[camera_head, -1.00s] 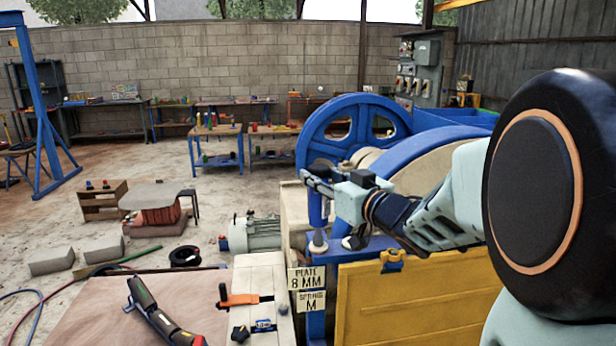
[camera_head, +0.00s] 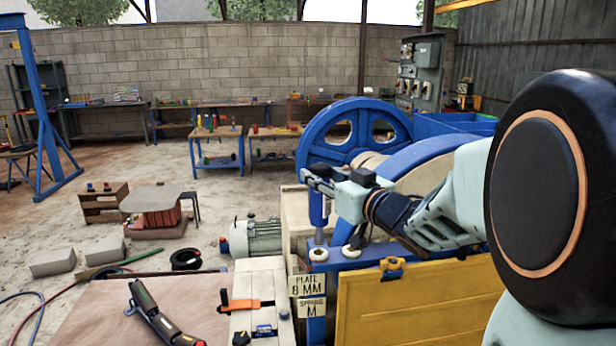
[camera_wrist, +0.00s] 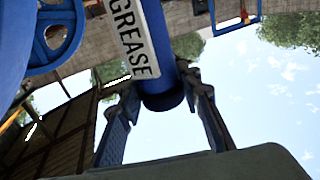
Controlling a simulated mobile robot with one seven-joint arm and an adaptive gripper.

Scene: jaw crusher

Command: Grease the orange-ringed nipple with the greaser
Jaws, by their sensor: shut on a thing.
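My gripper (camera_head: 318,184) is shut on the greaser (camera_head: 318,208), a blue cylinder held upright above the crusher's blue frame. In the wrist view the greaser (camera_wrist: 159,80) stands between my two fingers, with a white label reading GREASE. Its narrow grey lower end points down at a pale round fitting (camera_head: 318,255) on the blue frame. I cannot tell whether the two touch. I cannot make out an orange ring on either fitting, so the nipple is not identifiable.
The crusher's blue flywheel (camera_head: 345,112) stands behind my gripper. A yellow panel (camera_head: 420,310) lies in front, and signs (camera_head: 307,287) hang at its left. A wooden bench (camera_head: 130,310) with an angle grinder (camera_head: 160,318) and clamps is at the lower left.

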